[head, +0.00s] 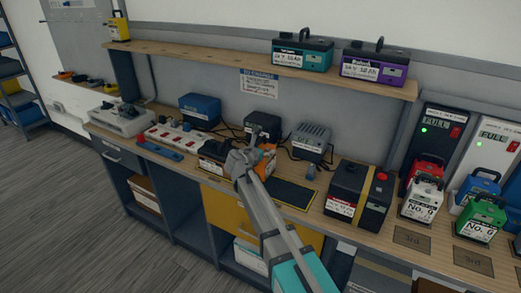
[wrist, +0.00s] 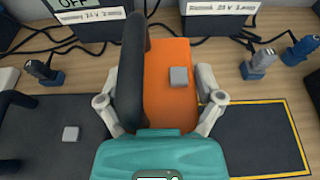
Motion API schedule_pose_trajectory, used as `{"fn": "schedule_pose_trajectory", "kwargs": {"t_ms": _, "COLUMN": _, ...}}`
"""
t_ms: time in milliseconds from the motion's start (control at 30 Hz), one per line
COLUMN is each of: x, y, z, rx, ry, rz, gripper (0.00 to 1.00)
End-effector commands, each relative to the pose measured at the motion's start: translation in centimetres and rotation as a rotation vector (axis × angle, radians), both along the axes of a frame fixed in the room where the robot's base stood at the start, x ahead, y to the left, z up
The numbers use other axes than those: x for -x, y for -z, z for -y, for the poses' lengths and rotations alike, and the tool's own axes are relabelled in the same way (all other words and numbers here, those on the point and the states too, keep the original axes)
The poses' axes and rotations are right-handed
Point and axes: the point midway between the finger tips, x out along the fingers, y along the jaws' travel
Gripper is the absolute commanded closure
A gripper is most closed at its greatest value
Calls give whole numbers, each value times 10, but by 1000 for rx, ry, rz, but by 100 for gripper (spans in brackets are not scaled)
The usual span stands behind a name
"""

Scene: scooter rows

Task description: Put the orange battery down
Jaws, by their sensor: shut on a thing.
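The orange battery (wrist: 178,85) has a black handle along its left side and a grey block on top in the wrist view. In the head view only a small orange part (head: 270,160) shows past my arm. My gripper (wrist: 160,108) is shut on the battery, one finger at each side. In the head view my gripper (head: 243,162) is over the middle of the bench (head: 165,158). A dark mat with a yellow border (wrist: 255,140) lies to the right of the battery; it also shows in the head view (head: 291,193). I cannot tell whether the battery touches the bench.
A black battery (head: 214,152) stands close on the left. Blue (head: 200,108), black (head: 263,122) and grey (head: 312,138) chargers with cables stand behind. A large black box with a yellow strap (head: 358,195) stands right of the mat. A shelf (head: 200,60) runs above.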

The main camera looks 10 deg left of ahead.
Motion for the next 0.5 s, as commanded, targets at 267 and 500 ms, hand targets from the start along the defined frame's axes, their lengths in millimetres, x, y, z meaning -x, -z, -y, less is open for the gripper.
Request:
{"fn": "schedule_pose_trajectory", "kwargs": {"t_ms": 267, "x": 0, "y": -1, "z": 0, "rx": 3, "ry": -1, "rz": 2, "gripper": 76}}
{"fn": "schedule_pose_trajectory", "kwargs": {"t_ms": 500, "x": 0, "y": 2, "z": 0, "rx": 0, "ry": 0, "rz": 0, "gripper": 9}}
